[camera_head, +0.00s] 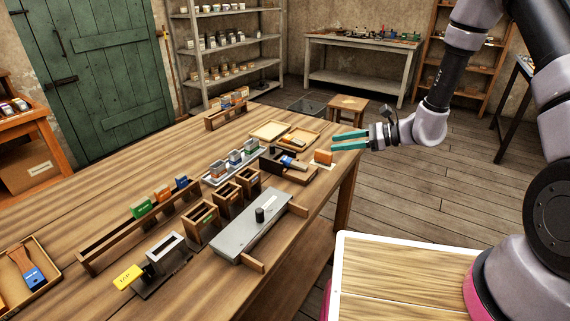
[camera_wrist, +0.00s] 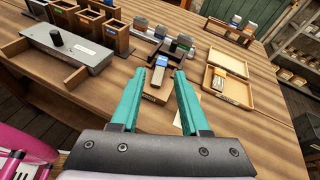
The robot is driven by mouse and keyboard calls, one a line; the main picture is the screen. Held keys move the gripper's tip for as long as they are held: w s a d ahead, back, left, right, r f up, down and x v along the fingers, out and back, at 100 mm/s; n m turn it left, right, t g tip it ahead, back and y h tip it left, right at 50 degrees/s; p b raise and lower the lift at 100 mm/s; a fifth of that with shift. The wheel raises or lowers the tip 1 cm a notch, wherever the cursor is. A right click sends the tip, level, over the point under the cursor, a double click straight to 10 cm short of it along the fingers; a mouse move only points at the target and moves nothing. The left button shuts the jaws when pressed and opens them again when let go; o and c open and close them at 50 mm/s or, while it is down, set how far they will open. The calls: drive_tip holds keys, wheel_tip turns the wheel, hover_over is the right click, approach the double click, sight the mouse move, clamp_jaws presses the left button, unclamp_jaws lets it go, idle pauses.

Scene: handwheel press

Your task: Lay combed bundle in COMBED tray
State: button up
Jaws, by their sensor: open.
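My gripper (camera_head: 336,141) is open and empty, its teal fingers above the table's right end. In the wrist view, my gripper (camera_wrist: 160,72) points toward a blue-and-grey piece (camera_wrist: 160,62) on a dark wooden fixture; it also shows in the head view (camera_head: 291,163). Two shallow wooden trays lie side by side beyond it. The nearer tray (camera_wrist: 247,101) holds a small bundle (camera_wrist: 218,80) with an orange-brown part and a pale part; the farther tray (camera_wrist: 232,60) looks empty. I cannot read a COMBED label on either, nor confirm which piece is the combed bundle.
An orange-brown block (camera_head: 323,156) stands on a pale card by the table's right edge, under my gripper. A grey metal plate with a black knob (camera_head: 259,214), wooden boxes (camera_head: 227,194) and a long rack (camera_head: 120,236) fill the middle.

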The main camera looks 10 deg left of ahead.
sight(298, 164)
drive_tip(key=f+m, duration=0.1)
drive_tip(key=f, duration=0.1)
drive_tip(key=a+f+t, duration=0.1)
drive_tip(key=f, duration=0.1)
drive_tip(key=f+m, duration=0.1)
drive_tip(key=f, duration=0.2)
drive_tip(key=shift+w+a+m+t, duration=0.15)
drive_tip(key=shift+a+m+t, duration=0.15)
drive_tip(key=shift+a, duration=0.05)
drive_tip(key=x, duration=0.4)
drive_tip(key=shift+a+f, duration=0.15)
drive_tip(key=shift+a, duration=0.05)
drive_tip(key=x, duration=0.6)
drive_tip(key=shift+a, duration=0.25)
clamp_jaws()
